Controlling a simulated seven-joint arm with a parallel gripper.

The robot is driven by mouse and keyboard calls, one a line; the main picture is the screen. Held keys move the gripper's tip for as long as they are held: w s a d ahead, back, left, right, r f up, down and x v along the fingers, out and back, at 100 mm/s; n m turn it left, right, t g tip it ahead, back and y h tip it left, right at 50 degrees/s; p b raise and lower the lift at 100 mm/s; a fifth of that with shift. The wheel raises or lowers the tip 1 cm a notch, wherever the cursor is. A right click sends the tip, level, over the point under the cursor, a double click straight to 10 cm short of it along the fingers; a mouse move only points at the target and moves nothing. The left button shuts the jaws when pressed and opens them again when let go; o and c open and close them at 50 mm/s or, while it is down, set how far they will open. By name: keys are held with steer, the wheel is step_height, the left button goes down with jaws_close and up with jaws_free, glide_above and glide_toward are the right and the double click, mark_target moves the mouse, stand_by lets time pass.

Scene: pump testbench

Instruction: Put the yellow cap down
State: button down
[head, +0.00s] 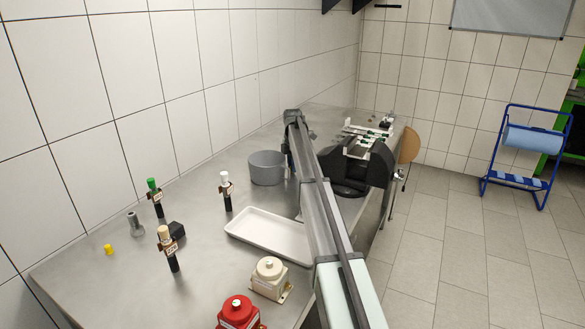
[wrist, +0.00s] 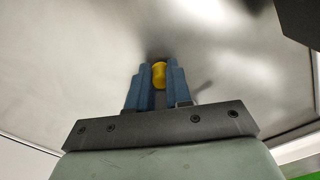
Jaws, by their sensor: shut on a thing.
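My gripper (wrist: 159,73) has blue fingers shut on a yellow cap (wrist: 159,74) in the wrist view. The cap sits between the fingertips, with a grey metal surface (wrist: 90,65) beyond it and a soft dark shadow near the tips. Whether the cap touches that surface I cannot tell. In the head view my fingers and the held cap are hidden by my arm. Another small yellow cap (head: 109,249) stands on the metal bench (head: 200,256) at the left in the head view.
A white tray (head: 237,228) and a grey tub (head: 267,168) stand mid-bench. Fittings with green (head: 152,184), white (head: 225,177) and beige (head: 164,232) tops stand left. Red (head: 237,312) and cream (head: 269,270) units are in front. A black device (head: 361,165) stands right of my arm.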

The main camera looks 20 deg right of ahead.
step_height(320, 180, up, 15)
steer(key=a, duration=0.1)
steer(key=s+a, duration=0.2)
steer(key=a, duration=1)
steer(key=s+a, duration=0.3)
steer(key=a, duration=0.8)
steer(key=s+a, duration=0.5)
steer(key=a, duration=0.5)
steer(key=s+a, duration=0.5)
steer(key=a, duration=0.5)
steer(key=s+a, duration=0.5)
steer(key=a, duration=0.5)
steer(key=s+a, duration=1.9)
steer(key=s, duration=0.4)
steer(key=s+a, duration=0.5)
steer(key=s, duration=0.9)
steer(key=s+a, duration=0.4)
steer(key=s, duration=0.9)
steer(key=shift+f, duration=21.65)
